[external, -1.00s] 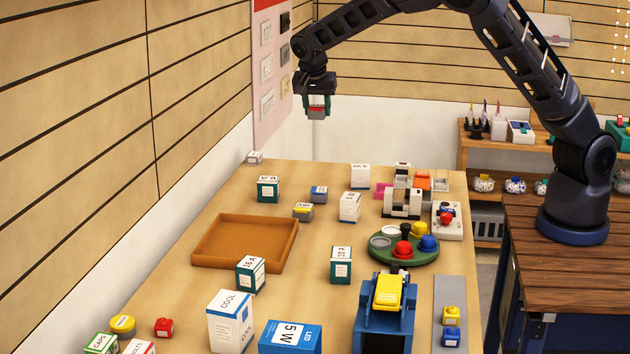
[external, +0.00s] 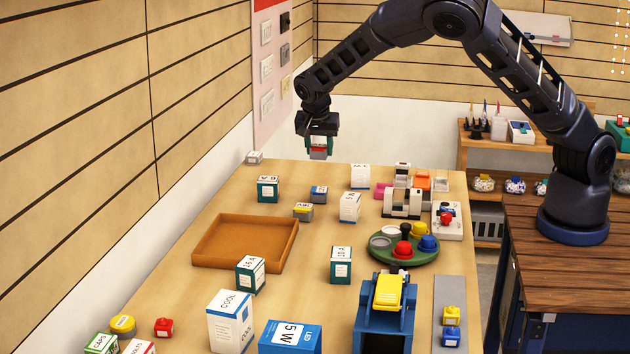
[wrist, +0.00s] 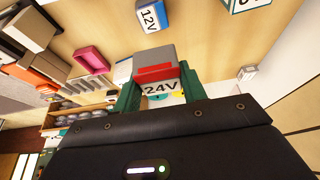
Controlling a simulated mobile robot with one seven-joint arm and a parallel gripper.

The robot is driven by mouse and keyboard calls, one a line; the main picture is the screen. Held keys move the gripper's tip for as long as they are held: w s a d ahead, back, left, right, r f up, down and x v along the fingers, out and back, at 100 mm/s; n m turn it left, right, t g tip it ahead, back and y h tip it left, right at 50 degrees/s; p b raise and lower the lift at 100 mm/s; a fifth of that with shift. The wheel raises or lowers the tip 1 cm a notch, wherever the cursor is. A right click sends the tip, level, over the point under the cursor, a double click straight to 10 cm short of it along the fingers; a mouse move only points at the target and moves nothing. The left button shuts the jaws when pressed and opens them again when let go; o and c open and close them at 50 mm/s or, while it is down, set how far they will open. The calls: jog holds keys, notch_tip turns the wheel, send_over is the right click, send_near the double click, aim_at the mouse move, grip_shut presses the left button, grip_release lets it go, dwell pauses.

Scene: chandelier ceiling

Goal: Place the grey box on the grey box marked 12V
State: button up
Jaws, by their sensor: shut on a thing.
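My gripper (external: 318,143) is shut on a grey box (external: 318,154) with a red band, held in the air above the far part of the table. In the wrist view the held grey box (wrist: 153,57) shows a label reading 24V, between the green fingers of my gripper (wrist: 160,84). The grey box marked 12V (wrist: 151,17) has a blue-edged label and shows at the top of the wrist view, apart from the held box. In the external view a small grey box with blue (external: 319,194) on the table, below my gripper, matches it; its text is unreadable there.
A yellow-labelled grey box (external: 303,212) stands close to the blue-labelled one. A teal-white box (external: 268,189) is to the left, white boxes (external: 350,207) to the right. An empty brown tray (external: 209,262) lies nearer the camera. Another small grey box (external: 255,158) sits at the far left corner.

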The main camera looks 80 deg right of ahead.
aim_at(319, 189)
jog(key=shift+f, duration=4.4)
jog(key=shift+f, duration=0.2)
jog(key=o, duration=1)
jog(key=shift+r, duration=0.1)
